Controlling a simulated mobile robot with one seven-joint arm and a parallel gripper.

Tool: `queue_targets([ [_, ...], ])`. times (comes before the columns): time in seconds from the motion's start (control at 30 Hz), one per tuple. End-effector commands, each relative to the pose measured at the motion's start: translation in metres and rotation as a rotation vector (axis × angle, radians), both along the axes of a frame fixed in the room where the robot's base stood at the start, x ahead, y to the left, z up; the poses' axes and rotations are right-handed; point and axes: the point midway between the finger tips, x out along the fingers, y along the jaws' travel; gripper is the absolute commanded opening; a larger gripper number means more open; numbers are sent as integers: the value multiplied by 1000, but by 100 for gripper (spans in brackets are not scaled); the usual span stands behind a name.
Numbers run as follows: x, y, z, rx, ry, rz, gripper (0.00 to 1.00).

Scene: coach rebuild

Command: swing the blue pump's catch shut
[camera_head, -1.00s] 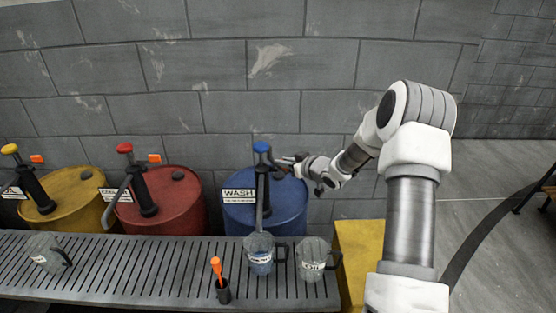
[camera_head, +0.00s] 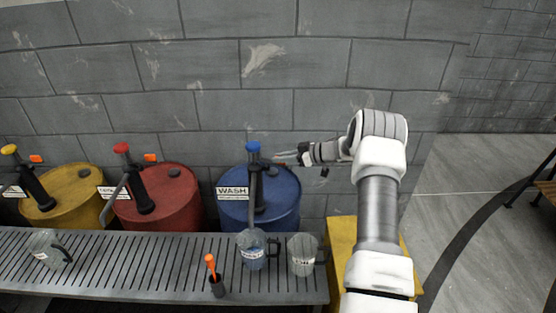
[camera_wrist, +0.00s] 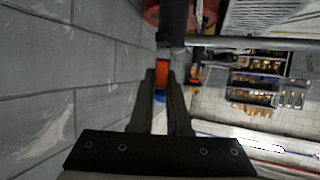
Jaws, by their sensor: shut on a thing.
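The blue pump (camera_head: 254,170) has a blue top and a dark body, and stands on the blue drum (camera_head: 287,193). My gripper (camera_head: 281,157) reaches in from the right, just beside the pump's top. In the wrist view my gripper (camera_wrist: 161,80) has its two dark fingers closed around the small orange catch (camera_wrist: 162,72). The dark pump body lies just beyond the fingertips. The catch itself is hidden or too small to make out in the head view, so I cannot tell its angle there.
A jug (camera_head: 251,252) with bluish liquid stands under the blue pump's spout on the slatted bench (camera_head: 130,270). An empty-looking jug (camera_head: 302,254) stands beside it. Red (camera_head: 172,200) and yellow drums (camera_head: 70,198) with pumps stand left. A grey wall (camera_head: 300,65) is behind.

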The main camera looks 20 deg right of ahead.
Motion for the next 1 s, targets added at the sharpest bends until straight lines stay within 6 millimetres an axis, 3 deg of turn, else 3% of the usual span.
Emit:
queue_targets([
  [0.5, 9, -6, -4, -1, -2, 218, 0],
  [1.0, 13, -7, 0, 2, -4, 293, 0],
])
